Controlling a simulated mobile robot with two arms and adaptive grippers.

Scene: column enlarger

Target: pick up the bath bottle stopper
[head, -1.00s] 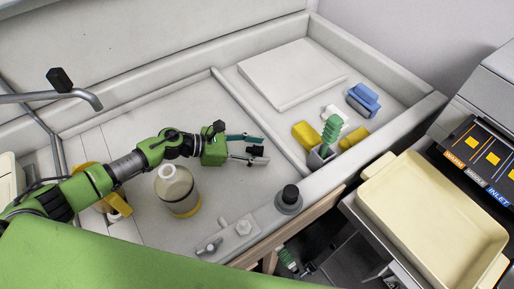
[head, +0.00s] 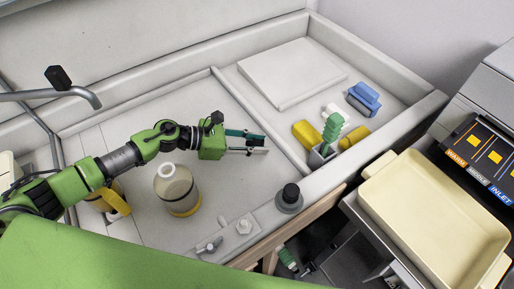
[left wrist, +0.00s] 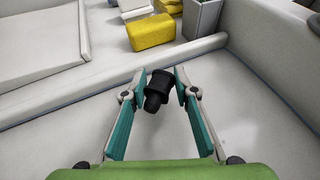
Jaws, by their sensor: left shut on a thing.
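The bath bottle stopper (left wrist: 157,91) is a small black stepped plug. In the left wrist view it sits between the fingertips of my left gripper (left wrist: 160,86), slightly tilted. In the head view my left gripper (head: 265,143) is over the sink floor, its teal-lined fingers close together; the stopper is hard to make out there. The bath bottle (head: 177,190), a translucent jar with a white neck and yellowish base, stands upright to the lower left of this gripper. My right gripper is not seen.
A low divider (head: 260,120) lies beyond the gripper. Behind it are yellow blocks (head: 307,135), a grey holder (head: 321,153) with a green-handled brush (head: 332,128), a blue brush (head: 363,98) and a white board (head: 292,74). A black-knobbed fitting (head: 289,197) stands on the front ledge.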

